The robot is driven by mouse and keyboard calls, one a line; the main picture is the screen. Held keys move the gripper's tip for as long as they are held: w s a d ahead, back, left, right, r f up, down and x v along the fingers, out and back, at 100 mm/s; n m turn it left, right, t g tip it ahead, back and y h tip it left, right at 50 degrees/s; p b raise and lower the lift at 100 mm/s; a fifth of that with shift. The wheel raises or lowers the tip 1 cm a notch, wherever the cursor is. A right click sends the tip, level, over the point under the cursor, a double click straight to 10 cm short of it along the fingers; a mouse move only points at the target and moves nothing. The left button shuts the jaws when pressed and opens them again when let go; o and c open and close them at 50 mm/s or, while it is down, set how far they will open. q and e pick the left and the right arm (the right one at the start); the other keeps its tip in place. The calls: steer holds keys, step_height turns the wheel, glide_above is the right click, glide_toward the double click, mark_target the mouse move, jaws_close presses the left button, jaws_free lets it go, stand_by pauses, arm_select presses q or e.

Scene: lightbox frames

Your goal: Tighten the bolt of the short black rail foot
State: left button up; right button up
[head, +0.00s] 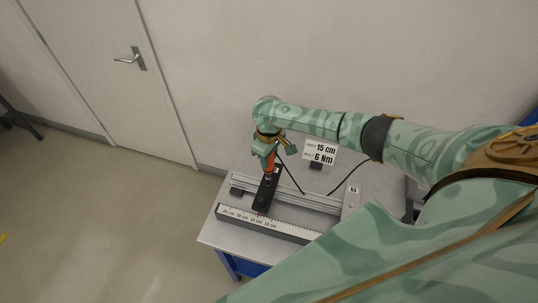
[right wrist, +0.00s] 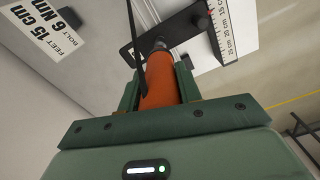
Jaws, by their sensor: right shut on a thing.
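My right gripper (head: 269,155) is shut on an orange power tool (right wrist: 160,82), which also shows in the head view (head: 269,165). The tool points down and its dark tip meets or nearly meets the black rail foot (right wrist: 185,28); I cannot tell whether it sits on the bolt. The foot (head: 262,196) is a flat black bar lying across the silver rail (head: 305,199), its front end near the ruler. The bolt itself is hidden by the tool tip. My left gripper is not in view.
A white ruler (head: 265,223) lies along the front of the grey table (head: 215,233). A sign (head: 319,152) reading 15 cm and 6 Nm stands behind the rail. Black cables cross the table near the tool. A door (head: 110,70) is at the left.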

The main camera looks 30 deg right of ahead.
steer(key=shift+r+p, duration=0.1)
steer(key=shift+p, duration=0.75)
stand_by(1.1)
steer(key=shift+f+b, duration=0.3)
steer(key=shift+f, duration=0.25)
stand_by(0.7)
steer(key=shift+s+f, duration=0.2)
stand_by(2.1)
steer(key=shift+r, duration=0.1)
step_height(320, 180, up, 3)
steer(key=p, duration=0.3)
steer(key=shift+w+f, duration=0.15)
steer(key=shift+f, duration=0.05)
step_height(320, 180, up, 2)
steer(key=shift+r+p, duration=0.25)
steer(key=shift+p, duration=0.7)
